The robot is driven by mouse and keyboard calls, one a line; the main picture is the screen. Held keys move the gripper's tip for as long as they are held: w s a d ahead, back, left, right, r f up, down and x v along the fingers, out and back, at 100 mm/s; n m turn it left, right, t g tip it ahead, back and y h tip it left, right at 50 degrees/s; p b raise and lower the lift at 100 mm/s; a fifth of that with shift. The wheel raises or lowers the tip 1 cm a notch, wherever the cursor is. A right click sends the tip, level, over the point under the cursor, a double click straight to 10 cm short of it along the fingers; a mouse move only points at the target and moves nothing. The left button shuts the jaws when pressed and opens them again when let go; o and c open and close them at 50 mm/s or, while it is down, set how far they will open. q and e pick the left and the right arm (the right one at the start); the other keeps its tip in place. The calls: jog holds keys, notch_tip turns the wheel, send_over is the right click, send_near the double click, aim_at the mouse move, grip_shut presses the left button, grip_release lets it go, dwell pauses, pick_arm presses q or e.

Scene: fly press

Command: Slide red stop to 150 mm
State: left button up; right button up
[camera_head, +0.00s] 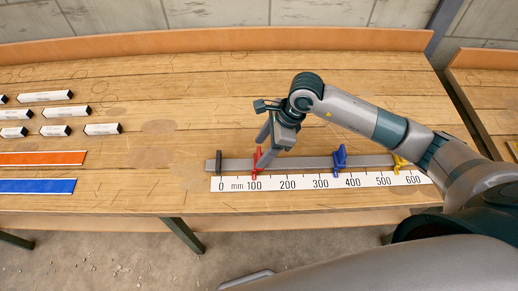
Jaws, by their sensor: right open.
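The red stop (257,160) sits on the grey rail (300,163), its lower end near the 100 mark of the white mm scale (338,181). A blue stop (339,157) stands near 350 and a yellow stop (399,163) near 550, partly hidden by my right arm. My right gripper (264,152) is open and points down at the red stop, its fingers close to the stop's upper part. I cannot tell whether they touch it. My left gripper is not in view.
Several small white bars with black ends (47,97) lie at the left, above an orange strip (40,158) and a blue strip (38,186). A dark end block (219,161) stands at the rail's left end. The bench (150,125) behind the rail is clear.

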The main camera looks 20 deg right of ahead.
aim_at(260, 153)
jog(key=shift+p+x, duration=0.3)
jog(key=shift+x, duration=1.2)
grip_shut()
jog(key=shift+d, duration=0.4)
jog(key=d+b, duration=0.1)
jog(key=s+d+b, duration=0.1)
jog(key=d, duration=0.1)
jog(key=shift+d+f, duration=0.1)
jog(key=shift+d, duration=0.05)
jog(key=shift+s+d, duration=0.15)
jog(key=shift+d, duration=0.3)
grip_release()
jog(key=shift+a, duration=0.1)
jog(key=shift+r, duration=0.3)
